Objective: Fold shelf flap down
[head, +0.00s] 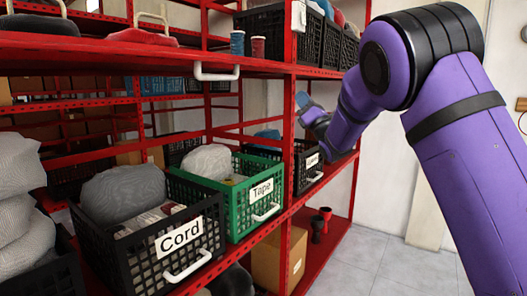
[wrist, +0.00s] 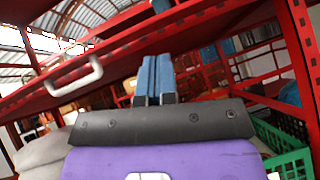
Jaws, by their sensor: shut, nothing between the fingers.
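The red upper shelf board (head: 110,55) runs across the rack, and a white handle (head: 216,72) hangs at its front edge. In the wrist view the white handle (wrist: 75,76) shows at the left, on the underside edge of a red panel (wrist: 190,35). I cannot tell clearly which part of this board is the hinged flap. My gripper (head: 303,100) is beside the red upright, right of the handle and lower than the board. Its blue fingers (wrist: 154,75) are together and empty, apart from the handle.
Below stand a black Cord crate (head: 205,262), a green Tape crate (head: 240,230) and another black crate (head: 310,182), partly behind my arm. Two small cups (head: 237,43) stand on the upper board near the handle. A red upright (head: 287,160) is close to my gripper. Floor at right is clear.

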